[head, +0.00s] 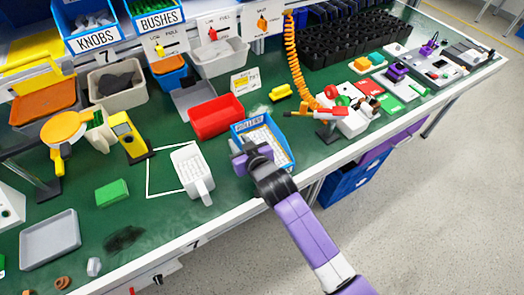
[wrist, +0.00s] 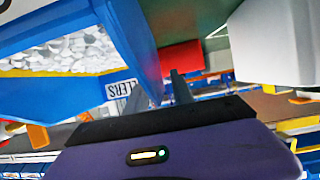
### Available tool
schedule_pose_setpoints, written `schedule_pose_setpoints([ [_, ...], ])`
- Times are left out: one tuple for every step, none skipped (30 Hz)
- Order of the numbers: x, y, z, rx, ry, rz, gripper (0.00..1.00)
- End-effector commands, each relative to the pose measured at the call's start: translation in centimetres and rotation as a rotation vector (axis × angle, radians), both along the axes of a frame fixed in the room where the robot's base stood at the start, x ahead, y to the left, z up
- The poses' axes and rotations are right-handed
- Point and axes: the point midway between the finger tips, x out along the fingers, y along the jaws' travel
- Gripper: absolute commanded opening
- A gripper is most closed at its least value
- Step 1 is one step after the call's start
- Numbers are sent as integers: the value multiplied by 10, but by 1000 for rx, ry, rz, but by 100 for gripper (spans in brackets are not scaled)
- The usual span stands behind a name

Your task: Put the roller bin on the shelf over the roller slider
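The roller bin (head: 286,157) is blue, with a ROLLERS label and many small white pieces inside. It is at the front of the green bench, by the front edge. In the wrist view the bin (wrist: 130,35) fills the upper left, its lettering upside down. My gripper (head: 246,154) is at the bin's left side in the head view. The fingers look closed on this wall. I cannot make out a roller slider label on the shelf.
Blue KNOBS (head: 93,44) and BUSHES (head: 160,22) bins stand on the rear shelf. A red bin (head: 216,117) is behind the roller bin. A white scoop-like container (head: 193,170) is to its left.

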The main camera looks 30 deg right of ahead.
Motion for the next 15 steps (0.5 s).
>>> schedule_pose_setpoints([
  [0,0,0,0,0,0,19],
  [0,0,0,0,0,0,13],
  [0,0,0,0,0,0,6],
  [0,0,0,0,0,0,0],
  [0,0,0,0,0,0,0],
  [0,0,0,0,0,0,0],
  [0,0,0,0,0,0,0],
  [0,0,0,0,0,0,0],
  [0,0,0,0,0,0,0],
  [0,0,0,0,0,0,0],
  [0,0,0,0,0,0,0],
  [0,0,0,0,0,0,0],
  [0,0,0,0,0,0,0],
  [0,0,0,0,0,0,0],
  [0,0,0,0,0,0,0],
])
